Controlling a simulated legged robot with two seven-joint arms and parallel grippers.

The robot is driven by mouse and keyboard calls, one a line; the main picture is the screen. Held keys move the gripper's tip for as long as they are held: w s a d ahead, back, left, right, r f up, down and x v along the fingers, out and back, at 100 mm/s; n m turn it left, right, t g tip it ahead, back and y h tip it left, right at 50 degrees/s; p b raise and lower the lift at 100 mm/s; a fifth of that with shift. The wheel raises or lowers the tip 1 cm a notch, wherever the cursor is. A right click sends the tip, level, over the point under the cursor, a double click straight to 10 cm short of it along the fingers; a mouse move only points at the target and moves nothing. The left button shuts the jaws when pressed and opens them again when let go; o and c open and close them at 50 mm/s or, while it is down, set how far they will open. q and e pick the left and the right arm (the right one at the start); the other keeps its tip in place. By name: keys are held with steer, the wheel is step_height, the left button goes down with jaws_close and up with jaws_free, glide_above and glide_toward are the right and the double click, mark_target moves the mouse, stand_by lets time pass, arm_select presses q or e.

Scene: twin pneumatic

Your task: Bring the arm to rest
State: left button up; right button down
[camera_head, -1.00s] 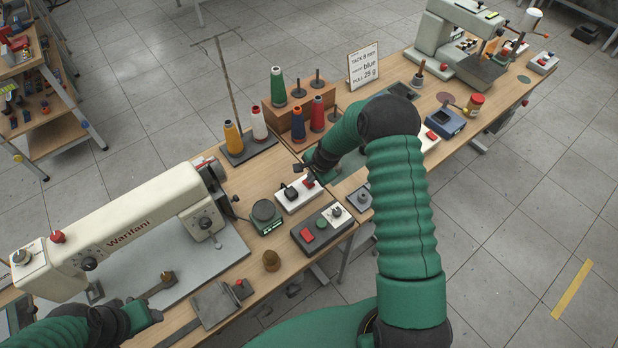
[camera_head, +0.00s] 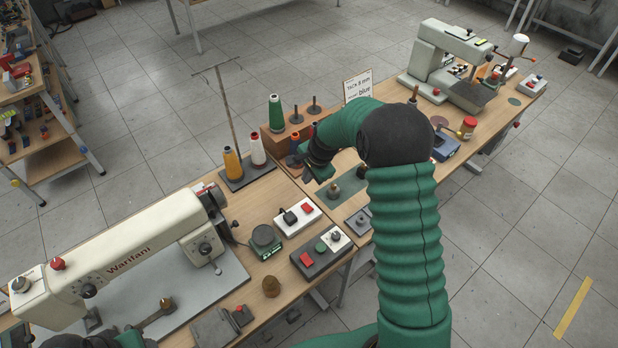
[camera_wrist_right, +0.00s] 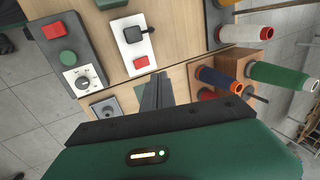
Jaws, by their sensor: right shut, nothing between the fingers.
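My right arm reaches in from the lower right of the head view and bends over the bench. My right gripper (camera_head: 309,176) is shut and empty, above the bench between the spool rack and the white switch box (camera_head: 298,217). In the right wrist view its closed fingers (camera_wrist_right: 156,93) point over bare wood, apart from the switch box (camera_wrist_right: 132,45). That box has a black toggle and a red button.
A cream sewing machine (camera_head: 130,254) stands at left. Thread spools (camera_head: 276,114) and a wooden rack (camera_head: 270,142) stand behind my right gripper. A grey button box (camera_head: 322,249) is at the bench's front edge. A second machine (camera_head: 440,60) stands at far right.

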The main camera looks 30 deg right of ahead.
arm_select(q)
steer(key=shift+a+f, duration=0.1)
steer(key=shift+a, duration=0.5)
arm_select(e)
steer(key=s+a+r+n, duration=0.2)
steer(key=s+a+n, duration=0.6)
steer(key=s, duration=0.3)
steer(key=s+a+r+n+g, duration=0.1)
steer(key=s+a+r+n, duration=0.1)
steer(key=s+a+n, duration=0.7)
steer(key=shift+s+r, duration=0.35)
steer(key=shift+s, duration=0.55)
arm_select(q)
steer(key=shift+s, duration=0.15)
arm_select(e)
steer(key=shift+s, duration=0.2)
arm_select(q)
steer(key=shift+a, duration=0.1)
arm_select(e)
steer(key=shift+w+a, duration=0.1)
steer(key=shift+w, duration=0.05)
